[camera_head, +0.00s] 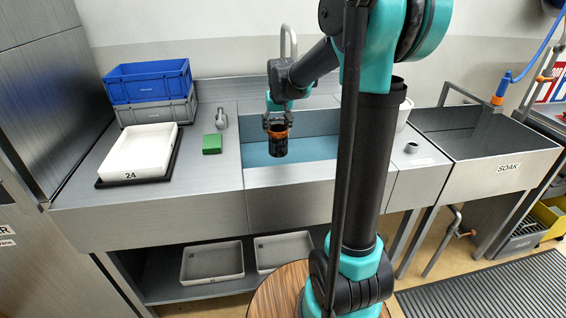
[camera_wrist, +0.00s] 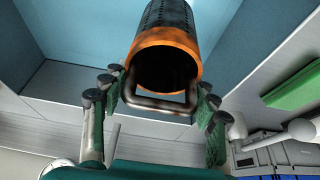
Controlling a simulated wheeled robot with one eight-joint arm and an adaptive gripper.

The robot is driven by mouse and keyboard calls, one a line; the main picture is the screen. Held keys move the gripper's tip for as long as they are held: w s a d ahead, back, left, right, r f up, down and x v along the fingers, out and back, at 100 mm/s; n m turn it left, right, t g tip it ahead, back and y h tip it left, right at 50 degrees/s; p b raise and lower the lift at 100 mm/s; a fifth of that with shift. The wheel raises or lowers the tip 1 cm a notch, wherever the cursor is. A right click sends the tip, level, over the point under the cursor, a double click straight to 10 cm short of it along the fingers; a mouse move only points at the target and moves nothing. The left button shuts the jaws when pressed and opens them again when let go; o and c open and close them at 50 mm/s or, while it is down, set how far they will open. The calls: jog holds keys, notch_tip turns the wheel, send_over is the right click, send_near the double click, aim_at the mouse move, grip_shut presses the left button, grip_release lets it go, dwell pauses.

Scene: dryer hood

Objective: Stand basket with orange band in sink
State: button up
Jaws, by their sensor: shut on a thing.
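The basket (camera_head: 278,144) is a black perforated cylinder with an orange band (camera_head: 278,130) at its top rim. My gripper (camera_head: 275,119) is shut on the basket's handle and holds it upright over the sink (camera_head: 310,150). In the wrist view the basket (camera_wrist: 174,18) hangs below my gripper (camera_wrist: 160,100), with its orange band (camera_wrist: 163,42) and open mouth towards the camera. The fingers flank the wire handle (camera_wrist: 160,105). The sink's blue inside (camera_wrist: 90,35) lies beyond the basket. Whether the basket touches the sink floor cannot be told.
A green block (camera_head: 212,143) and a grey fitting (camera_head: 221,119) lie on the counter left of the sink. A white tray (camera_head: 140,152) and stacked crates (camera_head: 148,82) stand further left. The faucet (camera_head: 289,40) rises behind. A soak basin (camera_head: 480,135) is at right.

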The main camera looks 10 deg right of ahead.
aim_at(280, 139)
notch_tip(280, 139, down, 15)
dwell(0.5)
jog(key=shift+f, duration=0.15)
jog(key=o, duration=1.1)
jog(key=shift+o, duration=0.2)
jog(key=v, duration=1.2)
